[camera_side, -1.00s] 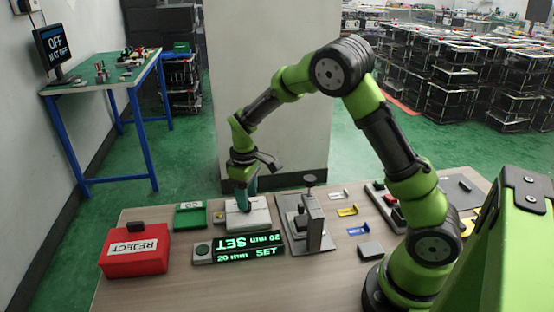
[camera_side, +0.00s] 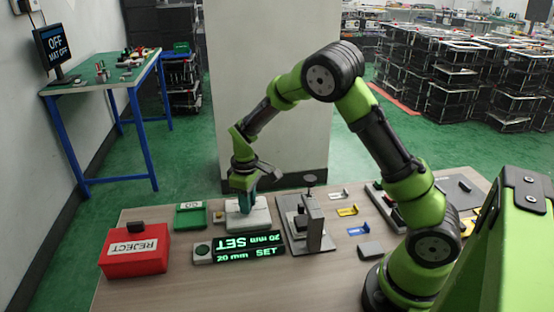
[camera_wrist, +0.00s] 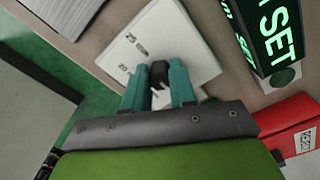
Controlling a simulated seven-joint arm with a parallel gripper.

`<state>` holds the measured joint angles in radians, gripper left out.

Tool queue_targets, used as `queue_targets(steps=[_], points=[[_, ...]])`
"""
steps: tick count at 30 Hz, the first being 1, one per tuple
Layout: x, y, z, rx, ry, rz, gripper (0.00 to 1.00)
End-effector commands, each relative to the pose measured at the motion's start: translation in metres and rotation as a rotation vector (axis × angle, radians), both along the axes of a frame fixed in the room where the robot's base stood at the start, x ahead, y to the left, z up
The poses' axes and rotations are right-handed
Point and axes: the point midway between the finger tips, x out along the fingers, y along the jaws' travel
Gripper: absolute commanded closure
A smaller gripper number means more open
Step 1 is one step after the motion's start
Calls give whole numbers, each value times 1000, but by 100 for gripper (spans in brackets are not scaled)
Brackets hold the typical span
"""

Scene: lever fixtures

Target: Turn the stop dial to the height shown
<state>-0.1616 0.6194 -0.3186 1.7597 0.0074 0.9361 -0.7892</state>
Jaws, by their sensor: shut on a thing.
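The stop dial is a black knob (camera_wrist: 159,71) on a white block (camera_wrist: 190,45) in the wrist view. The block carries printed marks, with 25 and 20 legible. In the side view the same block (camera_side: 262,216) stands mid-table, and my fingers hide the knob. My gripper (camera_side: 246,206) points down over it. In the wrist view its teal fingers (camera_wrist: 160,84) are shut on the knob, one on each side. The display (camera_side: 248,248) in front of the block reads 20 mm SET in green; it is partly visible in the wrist view. The dial's exact setting cannot be read.
A red REJECT box (camera_side: 134,258) is at the left, with a green tray (camera_side: 190,217) beside the block. A metal lever fixture (camera_side: 313,225) stands close on the right. Small yellow and blue brackets (camera_side: 348,211) lie farther right. A round button unit (camera_side: 202,252) adjoins the display.

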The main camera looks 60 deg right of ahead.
Motion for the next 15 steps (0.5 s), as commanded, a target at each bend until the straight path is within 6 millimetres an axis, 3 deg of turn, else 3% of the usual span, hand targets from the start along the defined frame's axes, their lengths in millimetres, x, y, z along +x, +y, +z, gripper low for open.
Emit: queue_targets(steps=[8,15], points=[[0,1,1,1,0,-58,100],[0,1,1,1,0,-218,100]])
